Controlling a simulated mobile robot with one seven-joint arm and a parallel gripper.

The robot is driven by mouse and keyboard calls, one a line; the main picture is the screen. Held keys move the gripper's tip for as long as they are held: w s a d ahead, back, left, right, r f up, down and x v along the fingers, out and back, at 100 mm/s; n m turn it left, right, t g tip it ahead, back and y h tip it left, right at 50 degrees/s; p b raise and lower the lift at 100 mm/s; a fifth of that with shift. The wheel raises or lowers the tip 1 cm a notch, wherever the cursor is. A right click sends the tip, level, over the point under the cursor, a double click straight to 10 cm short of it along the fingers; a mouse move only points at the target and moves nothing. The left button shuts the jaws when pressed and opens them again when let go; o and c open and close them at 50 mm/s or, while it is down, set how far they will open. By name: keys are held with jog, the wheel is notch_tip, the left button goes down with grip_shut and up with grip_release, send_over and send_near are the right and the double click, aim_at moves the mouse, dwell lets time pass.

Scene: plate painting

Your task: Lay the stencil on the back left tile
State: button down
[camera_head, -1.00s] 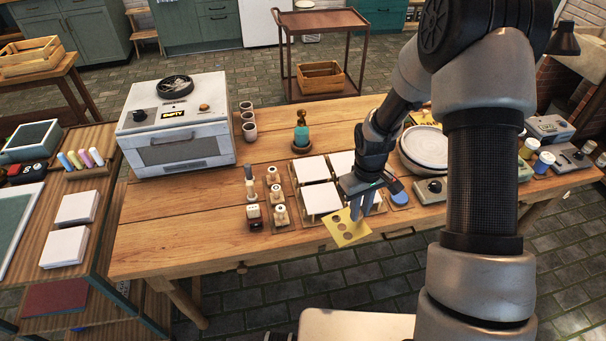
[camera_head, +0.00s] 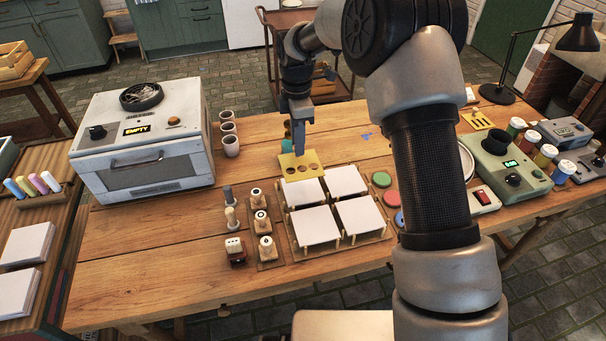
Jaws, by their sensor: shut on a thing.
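The stencil (camera_head: 301,170) is a yellow sheet with a row of round holes. My gripper (camera_head: 299,150) is shut on its far edge. The stencil appears at the far edge of the back left tile (camera_head: 304,192), partly overlapping it in the picture; I cannot tell whether it touches. The back left tile is white and sits in a wooden rack (camera_head: 286,230) with the back right tile (camera_head: 345,181), the front left tile (camera_head: 315,226) and the front right tile (camera_head: 362,216).
Stamps (camera_head: 261,222) on wooden holders stand left of the rack. Coloured round pads (camera_head: 381,180) lie to its right, near my arm. A kiln (camera_head: 142,140) reading EMPTY and several cups (camera_head: 231,146) stand at the left. The front table strip is clear.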

aim_at(298, 166)
jog(key=shift+w+f, duration=0.15)
jog(key=shift+w, duration=0.2)
notch_tip(298, 166, down, 10)
jog(key=shift+r+b, duration=0.2)
jog(key=shift+b, duration=0.1)
jog(key=shift+f, duration=0.2)
jog(key=c, duration=1.6)
grip_release()
jog(key=shift+r, duration=0.1)
